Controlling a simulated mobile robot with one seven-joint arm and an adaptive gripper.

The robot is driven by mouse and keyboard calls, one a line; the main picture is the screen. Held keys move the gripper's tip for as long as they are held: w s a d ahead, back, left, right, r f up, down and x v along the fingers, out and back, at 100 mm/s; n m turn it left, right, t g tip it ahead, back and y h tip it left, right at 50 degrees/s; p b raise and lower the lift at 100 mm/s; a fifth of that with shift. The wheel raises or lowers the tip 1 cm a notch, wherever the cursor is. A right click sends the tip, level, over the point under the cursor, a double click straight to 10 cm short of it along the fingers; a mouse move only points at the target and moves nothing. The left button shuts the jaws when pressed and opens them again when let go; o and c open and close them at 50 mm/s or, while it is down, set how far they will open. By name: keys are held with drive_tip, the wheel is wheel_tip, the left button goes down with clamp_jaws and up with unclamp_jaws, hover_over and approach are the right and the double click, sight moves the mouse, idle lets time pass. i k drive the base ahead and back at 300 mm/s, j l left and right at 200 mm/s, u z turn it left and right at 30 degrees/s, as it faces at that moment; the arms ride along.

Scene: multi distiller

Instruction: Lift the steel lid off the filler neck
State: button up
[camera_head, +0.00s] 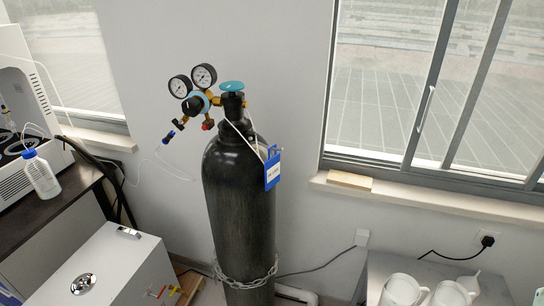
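A white box-shaped unit (125,262) stands at the lower left. A round, shiny steel lid (83,284) sits on its top, near the front left. The filler neck under it cannot be made out from this angle. A small metal fitting (129,232) lies on the far part of the same top. My gripper is not in view.
A tall black gas cylinder (240,185) with gauges and a chain stands right of the unit. White jugs (403,290) stand on a grey table (385,265) at lower right.

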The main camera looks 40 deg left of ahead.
sight(84, 283)
drive_tip(key=u, duration=3.05)
drive_tip(key=i+j+u, duration=0.3)
drive_tip(key=j+u, duration=0.15)
drive_tip(key=j, duration=0.15)
drive_tip(key=i+j+u, duration=0.75)
drive_tip(key=i, duration=0.15)
drive_tip(key=i+j+u, duration=0.3)
drive_tip(key=i+z, duration=0.4)
drive_tip(key=i+j+z, duration=0.1)
drive_tip(key=i+z, duration=0.35)
drive_tip(key=i, duration=0.15)
